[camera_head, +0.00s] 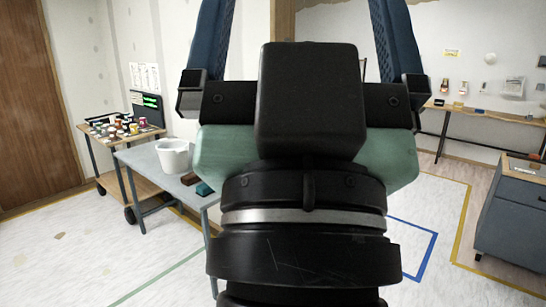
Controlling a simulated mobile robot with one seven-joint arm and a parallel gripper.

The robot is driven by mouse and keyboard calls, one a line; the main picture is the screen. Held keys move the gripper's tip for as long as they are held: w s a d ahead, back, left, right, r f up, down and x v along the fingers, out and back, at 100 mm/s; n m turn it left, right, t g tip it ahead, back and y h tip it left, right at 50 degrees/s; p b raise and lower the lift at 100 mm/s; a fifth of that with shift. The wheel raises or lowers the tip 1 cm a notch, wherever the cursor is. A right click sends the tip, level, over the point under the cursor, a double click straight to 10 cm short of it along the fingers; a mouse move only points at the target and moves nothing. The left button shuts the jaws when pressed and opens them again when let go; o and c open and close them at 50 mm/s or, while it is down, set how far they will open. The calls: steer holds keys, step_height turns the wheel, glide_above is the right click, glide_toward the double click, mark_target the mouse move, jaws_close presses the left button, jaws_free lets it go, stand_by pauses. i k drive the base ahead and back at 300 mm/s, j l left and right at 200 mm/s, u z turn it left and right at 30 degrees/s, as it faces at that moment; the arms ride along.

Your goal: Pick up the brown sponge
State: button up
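A small brown block (190,178) lies on the grey table at the left, near its right end. It looks like the brown sponge, but it is too small to be sure. A teal block (204,188) lies right beside it. My gripper (305,20) fills the upper middle of the view, with its two blue fingers spread wide apart and pointing up. The fingertips are cut off by the top edge. No object shows between the fingers. My gripper is apart from the brown block, which is farther off to the left.
A white bucket (174,156) stands on the grey table (140,158). A cart (140,136) with several small jars stands behind it. A long wall table (490,114) with small items is at the back right. A grey cabinet (508,225) stands at the right. Open floor shows at lower left.

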mark_target(190, 179)
steer(key=i+j, duration=0.3)
steer(key=j, duration=0.2)
steer(key=i+j, duration=0.25)
steer(key=j, duration=0.3)
steer(key=i+j+u, duration=0.1)
steer(key=i+j, duration=0.2)
steer(key=j, duration=0.2)
steer(key=i+j, duration=0.3)
steer(key=j, duration=0.25)
steer(key=i+j+u, duration=0.1)
steer(key=i+j, duration=0.2)
steer(key=j, duration=0.2)
steer(key=i+j, duration=0.3)
steer(key=j, duration=0.15)
